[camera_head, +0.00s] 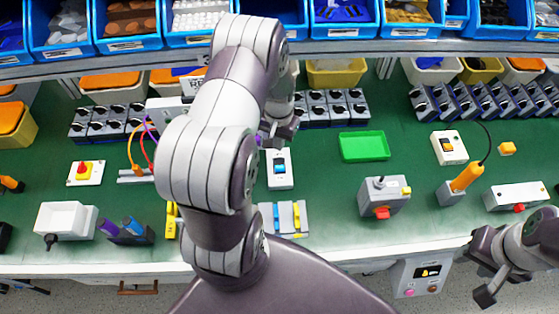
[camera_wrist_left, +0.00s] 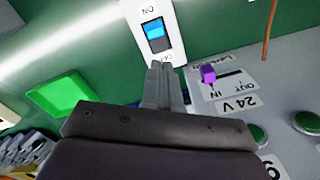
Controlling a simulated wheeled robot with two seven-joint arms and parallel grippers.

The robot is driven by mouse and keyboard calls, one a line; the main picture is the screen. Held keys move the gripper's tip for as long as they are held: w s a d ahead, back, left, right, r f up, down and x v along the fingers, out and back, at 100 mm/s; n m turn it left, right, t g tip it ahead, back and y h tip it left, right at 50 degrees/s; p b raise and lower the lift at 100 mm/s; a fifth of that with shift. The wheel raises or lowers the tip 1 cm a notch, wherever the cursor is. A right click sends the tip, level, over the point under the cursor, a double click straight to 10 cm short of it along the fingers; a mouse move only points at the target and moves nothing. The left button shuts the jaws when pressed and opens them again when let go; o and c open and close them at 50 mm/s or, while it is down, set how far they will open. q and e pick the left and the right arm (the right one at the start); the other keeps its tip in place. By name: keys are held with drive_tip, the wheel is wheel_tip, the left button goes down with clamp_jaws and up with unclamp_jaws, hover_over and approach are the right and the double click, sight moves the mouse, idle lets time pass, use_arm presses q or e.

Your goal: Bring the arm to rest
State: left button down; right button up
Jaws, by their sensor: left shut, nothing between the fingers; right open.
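My left arm reaches over the middle of the bench in the head view. Its gripper (camera_head: 279,132) is shut and empty, partly hidden by the arm's own links. In the left wrist view the two closed fingers (camera_wrist_left: 166,88) point at the lower end of a white switch plate (camera_wrist_left: 178,38) with a blue and dark rocker marked ON and OFF. I cannot tell whether they touch it. The plate also shows in the head view (camera_head: 280,182), just below the gripper. My right gripper (camera_head: 480,269) is open and empty at the lower right, off the bench's front edge.
A panel marked 24 V (camera_wrist_left: 235,85) with a purple plug (camera_wrist_left: 209,74) lies close beside the fingers. A green tray (camera_head: 363,146) and a grey box with a red part (camera_head: 384,195) stand to the right. Blue bins (camera_head: 345,14) line the back shelf.

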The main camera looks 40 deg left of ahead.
use_arm(q)
drive_tip(key=shift+s+f, duration=0.1)
drive_tip(key=shift+s, duration=0.05)
drive_tip(key=s+d+r+m, duration=0.1)
drive_tip(key=s+d+r, duration=0.3)
drive_tip(key=d+r, duration=0.3)
drive_tip(key=s+d+r+m+t, duration=0.1)
drive_tip(key=s+d+r, duration=0.3)
drive_tip(key=d+r, duration=0.3)
drive_tip(key=shift+r, duration=0.5)
drive_tip(key=shift+s, duration=0.2)
